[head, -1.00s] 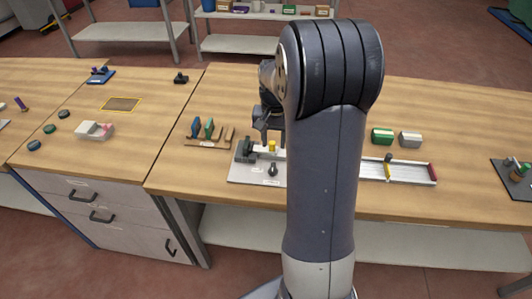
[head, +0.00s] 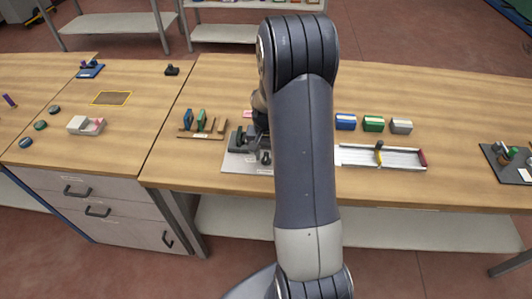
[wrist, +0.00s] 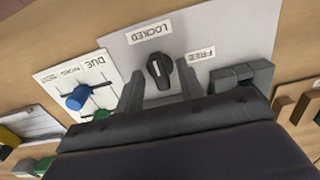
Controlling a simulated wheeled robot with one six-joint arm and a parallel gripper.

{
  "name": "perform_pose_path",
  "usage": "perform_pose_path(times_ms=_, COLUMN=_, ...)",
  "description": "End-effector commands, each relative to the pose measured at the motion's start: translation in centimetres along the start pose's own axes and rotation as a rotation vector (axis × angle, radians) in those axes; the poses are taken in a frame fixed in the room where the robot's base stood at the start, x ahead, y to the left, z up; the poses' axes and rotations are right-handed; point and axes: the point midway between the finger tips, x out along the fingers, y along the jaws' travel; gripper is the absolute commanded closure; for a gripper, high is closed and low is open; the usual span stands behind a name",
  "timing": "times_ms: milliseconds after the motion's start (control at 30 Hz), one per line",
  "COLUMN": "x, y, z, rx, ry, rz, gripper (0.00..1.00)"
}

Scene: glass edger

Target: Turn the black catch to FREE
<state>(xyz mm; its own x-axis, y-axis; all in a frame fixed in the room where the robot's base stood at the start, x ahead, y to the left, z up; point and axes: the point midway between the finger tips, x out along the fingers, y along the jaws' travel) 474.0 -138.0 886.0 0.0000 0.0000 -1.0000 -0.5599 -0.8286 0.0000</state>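The black catch (wrist: 160,72) is a small knob with a pale mark on a grey plate. Its marked end points up toward the LOCKED label (wrist: 150,33); the FREE label (wrist: 202,54) is to its right. In the wrist view my gripper (wrist: 161,68) is open, one finger on each side of the catch, with gaps visible. I cannot tell how deep the fingertips reach. In the head view the catch (head: 266,158) stands on the plate (head: 236,163), and my arm hides much of the gripper and the plate's right part.
A grey block (wrist: 242,77) stands on the plate right of FREE. A white card with a blue knob (wrist: 78,98) lies to the left. In the head view, a slotted wooden rack (head: 203,127) is left of the plate and a metal rail (head: 385,156) right.

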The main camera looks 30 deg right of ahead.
Motion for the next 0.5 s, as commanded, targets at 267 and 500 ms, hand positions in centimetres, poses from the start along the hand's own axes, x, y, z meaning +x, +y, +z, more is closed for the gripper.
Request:
perform_pose_path(times_ms=267, x=-0.03, y=0.00, z=0.00, rx=0.000, ry=0.000, rz=0.000, gripper=0.81)
perform_pose_path(times_ms=500, x=-0.04, y=0.00, z=-0.01, rx=0.000, ry=0.000, rz=0.000, gripper=1.00)
